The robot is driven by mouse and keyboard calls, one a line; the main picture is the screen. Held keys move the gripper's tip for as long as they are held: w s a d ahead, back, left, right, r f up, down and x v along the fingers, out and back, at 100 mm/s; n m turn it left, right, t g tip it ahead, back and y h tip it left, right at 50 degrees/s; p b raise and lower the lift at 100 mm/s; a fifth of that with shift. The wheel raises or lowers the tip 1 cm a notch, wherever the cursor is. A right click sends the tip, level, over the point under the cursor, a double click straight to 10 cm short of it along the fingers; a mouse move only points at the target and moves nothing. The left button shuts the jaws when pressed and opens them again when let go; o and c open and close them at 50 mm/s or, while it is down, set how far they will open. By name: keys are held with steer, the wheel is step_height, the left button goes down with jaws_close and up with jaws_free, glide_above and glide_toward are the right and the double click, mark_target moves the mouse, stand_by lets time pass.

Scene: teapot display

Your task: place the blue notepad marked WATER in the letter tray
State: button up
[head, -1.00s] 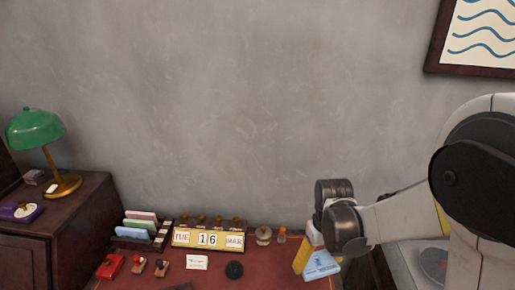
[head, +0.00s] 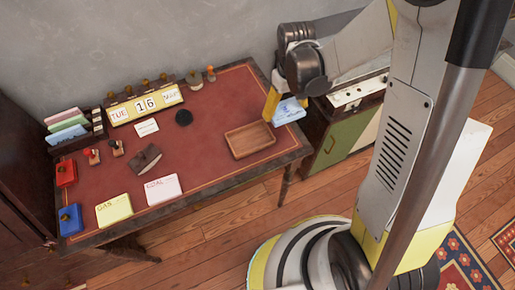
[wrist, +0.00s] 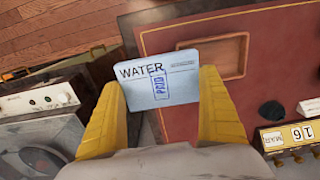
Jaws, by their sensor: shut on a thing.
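The light blue notepad marked WATER (wrist: 160,78) is between the yellow fingers of my gripper (wrist: 164,105) in the wrist view. It carries a blue PAID stamp. In the head view the notepad (head: 289,110) shows beside my gripper (head: 272,104), at the right end of the desk. My gripper is shut on it. The wooden letter tray (head: 250,139) lies empty on the desk, in front of the notepad in the head view. The tray (wrist: 222,54) also shows in the wrist view, just beyond and right of the notepad.
On the red desk (head: 205,135) are a yellow GAS pad (head: 114,209), a pink-white COAL pad (head: 162,189), a dark block (head: 145,158), stamps and a black round thing (head: 184,117). A calendar (head: 146,103) stands at the back. A green-fronted cabinet (head: 340,143) stands right of the desk.

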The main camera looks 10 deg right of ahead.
steer(key=b, duration=0.4)
glide_above(250, 140)
step_height(250, 140, down, 7)
steer(key=shift+f, duration=0.15)
step_height(250, 140, down, 4)
steer(key=b, duration=0.2)
steer(key=shift+b, duration=0.3)
steer(key=shift+c, duration=0.4)
steer(key=o, duration=1.1)
step_height(250, 140, up, 12)
steer(key=r+p, duration=0.1)
steer(key=p, duration=0.5)
steer(key=s+d+r+m+t, duration=0.1)
steer(key=s+d+r+t, duration=0.2)
steer(key=s+d+r, duration=0.2)
steer(key=s+d+r+m+t, duration=0.2)
steer(key=s+d+r+t, duration=0.2)
steer(key=r, duration=0.7)
steer(key=shift+s+d, duration=1)
steer(key=shift+d, duration=1.25)
steer(key=shift+r, duration=0.1)
